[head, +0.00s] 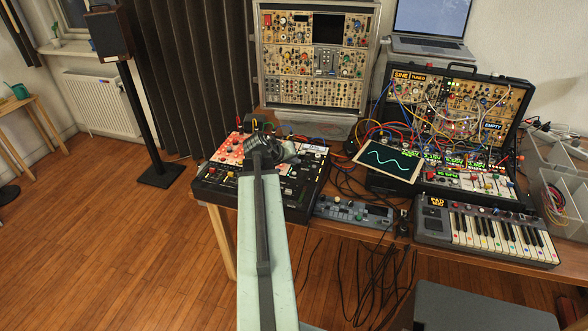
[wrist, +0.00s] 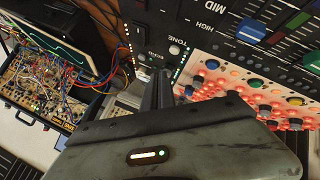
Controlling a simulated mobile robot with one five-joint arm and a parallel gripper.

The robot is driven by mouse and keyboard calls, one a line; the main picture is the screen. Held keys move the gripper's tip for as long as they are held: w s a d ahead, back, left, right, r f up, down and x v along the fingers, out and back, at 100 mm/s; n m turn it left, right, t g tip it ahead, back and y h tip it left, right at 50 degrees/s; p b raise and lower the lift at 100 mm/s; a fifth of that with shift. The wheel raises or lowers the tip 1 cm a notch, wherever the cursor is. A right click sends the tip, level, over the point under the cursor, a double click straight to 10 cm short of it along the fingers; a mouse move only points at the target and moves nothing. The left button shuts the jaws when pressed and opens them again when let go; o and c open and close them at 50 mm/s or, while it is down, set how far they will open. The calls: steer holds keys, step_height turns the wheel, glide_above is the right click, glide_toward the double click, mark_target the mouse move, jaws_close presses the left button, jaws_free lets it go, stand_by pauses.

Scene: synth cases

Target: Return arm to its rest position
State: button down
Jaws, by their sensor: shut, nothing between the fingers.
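My gripper (head: 259,143) is at the end of my outstretched arm, above the black mixer (head: 306,190) at the left end of the table in the head view. In the wrist view, the two dark fingers of my gripper (wrist: 159,78) are together with nothing between them. They point toward the mixer panel (wrist: 205,28), which has white lettering, sliders and coloured knobs. I cannot tell whether the fingertips touch the panel. My arm hides part of the mixer in the head view.
A tall synth rack (head: 315,92) stands behind the mixer. An open synth case (head: 472,108) with many patch cables, a wave-display tablet (head: 390,160), a small device (head: 353,213) and a keyboard (head: 490,230) stand to the right. Cables hang in front.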

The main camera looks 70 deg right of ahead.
step_height(320, 180, up, 3)
steer(key=shift+r+p, duration=0.15)
steer(key=shift+p, duration=1.05)
steer(key=shift+w, duration=0.1)
steer(key=w+a+n+t, duration=0.1)
steer(key=w+a+n, duration=0.1)
steer(key=w+a, duration=0.5)
steer(key=w+a+n+t, duration=0.1)
steer(key=w+a+t, duration=0.15)
steer(key=w, duration=0.95)
steer(key=w+a+f+n+t+y, duration=0.1)
steer(key=w+a+f+n+t, duration=0.15)
steer(key=w+a, duration=1.3)
steer(key=w+a+f+n+y, duration=0.1)
steer(key=w+a+n+y, duration=0.1)
steer(key=a, duration=1.3)
steer(key=w+a+f+n+y, duration=0.2)
steer(key=a+n, duration=0.1)
steer(key=a, duration=1.1)
steer(key=s+a+g+y, duration=0.1)
steer(key=s+a+y, duration=0.1)
steer(key=s+a, duration=0.2)
steer(key=s+a+f+n+g+y, duration=0.1)
steer(key=s+a+g, duration=0.1)
steer(key=a, duration=0.6)
steer(key=shift+s+a+f+g+y, duration=0.3)
steer(key=shift+s+y, duration=0.1)
steer(key=shift+s, duration=0.45)
